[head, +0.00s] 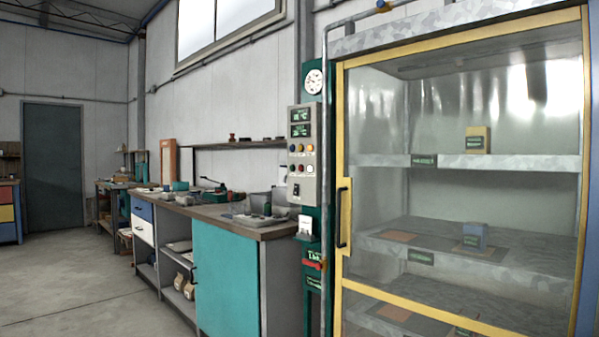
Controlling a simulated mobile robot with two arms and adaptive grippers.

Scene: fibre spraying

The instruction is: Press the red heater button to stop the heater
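A grey control panel (303,155) is mounted on a green post at the left of a glass-fronted cabinet. It has two dark displays with green text at its top and two rows of small coloured buttons below, some of them red. The buttons are too small to tell which one is the red heater button, and their labels cannot be read. A black switch (296,190) is lower on the panel. Neither of my grippers is in view.
The cabinet has a yellow-framed glass door (463,180), shut, with a black handle (343,213). Shelves inside hold small boxes. A workbench (225,215) with clutter runs along the wall at left. The concrete floor (80,290) at the left is clear.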

